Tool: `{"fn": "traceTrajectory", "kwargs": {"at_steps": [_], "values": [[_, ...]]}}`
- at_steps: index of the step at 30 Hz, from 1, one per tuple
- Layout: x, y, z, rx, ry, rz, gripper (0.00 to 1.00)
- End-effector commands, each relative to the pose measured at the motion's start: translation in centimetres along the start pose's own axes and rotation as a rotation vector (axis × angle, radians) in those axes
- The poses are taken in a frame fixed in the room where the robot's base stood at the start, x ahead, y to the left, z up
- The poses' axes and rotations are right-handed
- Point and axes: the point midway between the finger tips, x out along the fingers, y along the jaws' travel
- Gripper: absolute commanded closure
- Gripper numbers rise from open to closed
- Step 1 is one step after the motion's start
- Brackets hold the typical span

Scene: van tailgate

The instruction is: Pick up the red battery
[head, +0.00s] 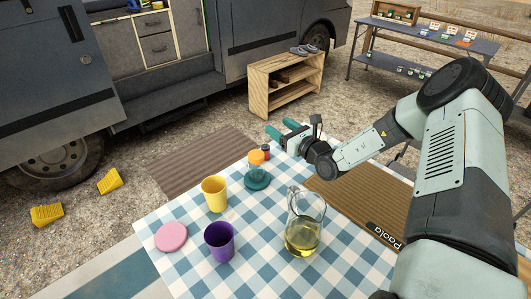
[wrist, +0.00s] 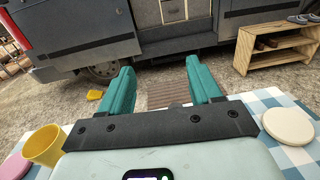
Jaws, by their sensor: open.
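A small red cylinder with a dark end (head: 265,151), which looks like the red battery, stands near the far edge of the checked tablecloth. It is just right of an orange-topped item (head: 256,157) and behind a teal disc (head: 257,178). My gripper (head: 279,128) is open, with its teal fingers apart, above the table's far edge. It is higher than the red cylinder and a little beyond it. In the wrist view my gripper (wrist: 160,72) is empty between the fingers, which point out toward the van. The red cylinder does not show in the wrist view.
A yellow cup (head: 214,194), purple cup (head: 219,241), pink disc (head: 171,237) and glass jug of yellow liquid (head: 302,225) stand on the tablecloth (head: 190,275). A brown mat (head: 350,200) lies at right. A pale disc (wrist: 288,126) shows in the wrist view.

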Motion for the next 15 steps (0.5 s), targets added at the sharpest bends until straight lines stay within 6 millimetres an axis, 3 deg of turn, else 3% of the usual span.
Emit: {"fn": "traceTrajectory", "kwargs": {"at_steps": [1,12,15], "values": [[0.3,-1.1,-0.7,0.007,0.001,-0.032,0.36],[0.2,-0.6,-10.9,0.004,0.002,-0.021,0.36],[0.3,-0.7,-12.6,0.002,0.001,-0.021,0.36]]}}
